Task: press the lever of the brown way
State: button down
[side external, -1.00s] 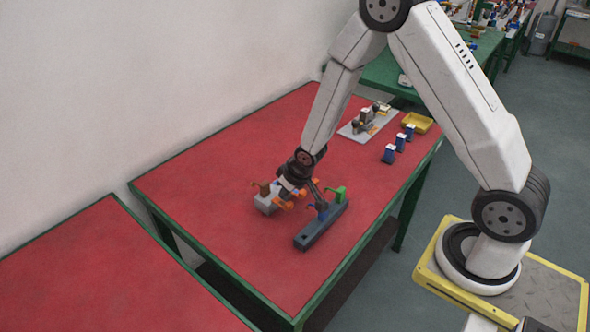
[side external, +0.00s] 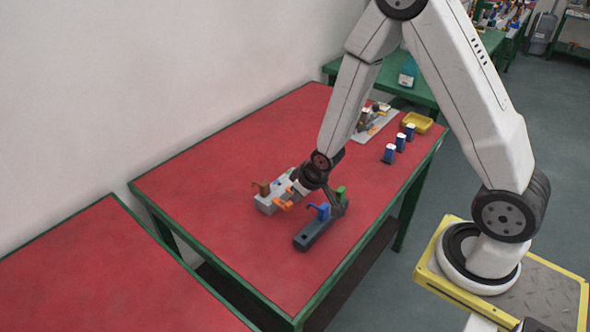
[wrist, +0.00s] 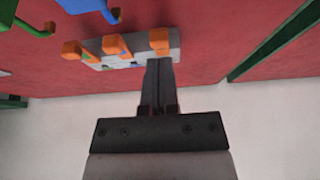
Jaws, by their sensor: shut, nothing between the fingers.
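A pale grey block (side external: 266,206) lies on the red table with a brown lever (side external: 262,187) at its left end and orange levers (side external: 284,204) along its near side. In the wrist view, three orange lever ends (wrist: 115,45) stick out from the grey block (wrist: 174,50); the brown lever cannot be made out there. My gripper (side external: 338,206) is shut and empty, beside the green lever in the side view, to the right of the brown lever and apart from it. Its fingers (wrist: 158,66) overlap the grey block in the wrist view. Part of the block is hidden by my wrist.
A dark grey block (side external: 312,237) with a blue lever (side external: 320,210) and a green lever (side external: 341,192) lies in front. Several blue-and-white pieces (side external: 400,142), a yellow tray (side external: 418,121) and a grey plate (side external: 372,130) stand at the back. The left front of the table is clear.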

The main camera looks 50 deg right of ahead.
jog(key=s, duration=0.8)
jog(key=shift+s+r, duration=0.1)
dwell(0.3)
jog(key=s+a+r+g, duration=0.2)
jog(key=s+r, duration=0.1)
jog(key=r, duration=0.8)
jog(key=shift+s+r, duration=0.2)
jog(key=shift+r, duration=0.2)
